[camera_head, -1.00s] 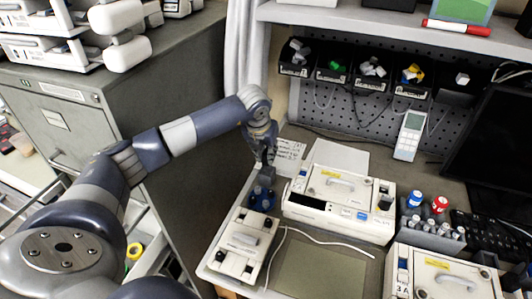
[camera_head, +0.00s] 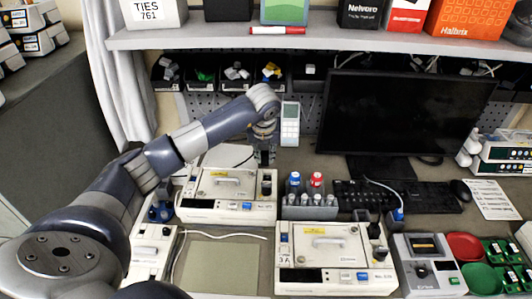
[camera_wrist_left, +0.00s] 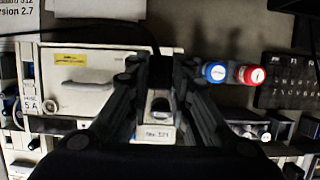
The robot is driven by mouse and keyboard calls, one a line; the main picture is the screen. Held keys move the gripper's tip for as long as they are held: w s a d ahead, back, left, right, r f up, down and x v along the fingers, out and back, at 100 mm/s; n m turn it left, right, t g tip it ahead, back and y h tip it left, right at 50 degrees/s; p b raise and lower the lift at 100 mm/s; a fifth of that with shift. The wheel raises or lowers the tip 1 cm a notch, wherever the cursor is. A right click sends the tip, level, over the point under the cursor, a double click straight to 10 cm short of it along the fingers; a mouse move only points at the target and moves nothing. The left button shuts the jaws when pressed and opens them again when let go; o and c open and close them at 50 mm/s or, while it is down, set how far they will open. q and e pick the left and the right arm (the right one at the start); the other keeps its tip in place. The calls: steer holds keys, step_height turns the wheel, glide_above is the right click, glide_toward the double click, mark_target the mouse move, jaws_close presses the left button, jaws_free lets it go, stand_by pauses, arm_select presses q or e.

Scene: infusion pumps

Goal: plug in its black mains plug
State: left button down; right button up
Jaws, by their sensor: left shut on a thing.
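My left gripper (camera_head: 264,152) is shut on a small dark thing (camera_wrist_left: 160,72), which looks like the black mains plug. Its outline is blurred between the dark fingers, and a dark cord seems to run up behind it. The gripper points down over the right end of a cream infusion pump (camera_head: 228,207). This pump shows in the left wrist view (camera_wrist_left: 85,105) with a yellow label and a "5 A" tag. A black knob stands at its right end, just below the gripper. I cannot make out a socket. My right gripper is not in view.
Blue- and red-capped bottles (camera_head: 294,183) stand in a grey rack right of the gripper. A second pump (camera_head: 325,258) is in front. A monitor (camera_head: 402,115) and keyboard (camera_head: 385,196) are behind right. A shelf (camera_head: 300,38) overhangs the back.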

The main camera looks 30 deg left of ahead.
mark_target(267, 163)
arm_select(q)
steer(key=shift+w+d, duration=0.2)
steer(key=shift+d, duration=0.15)
steer(key=shift+d+f, duration=0.1)
steer(key=shift+f, duration=0.05)
steer(key=shift+f+b, duration=0.3)
steer(key=shift+f, duration=0.05)
steer(key=f+b, duration=0.3)
steer(key=f, duration=0.1)
steer(key=shift+a, duration=0.2)
steer(key=shift+f, duration=0.4)
steer(key=shift+r, duration=0.1)
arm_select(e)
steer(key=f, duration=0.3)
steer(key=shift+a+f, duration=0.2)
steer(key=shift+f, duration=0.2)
arm_select(q)
steer(key=shift+b, duration=0.35)
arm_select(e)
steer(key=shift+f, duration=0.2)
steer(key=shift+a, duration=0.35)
arm_select(q)
steer(key=shift+f+b, duration=1)
steer(key=shift+f, duration=0.1)
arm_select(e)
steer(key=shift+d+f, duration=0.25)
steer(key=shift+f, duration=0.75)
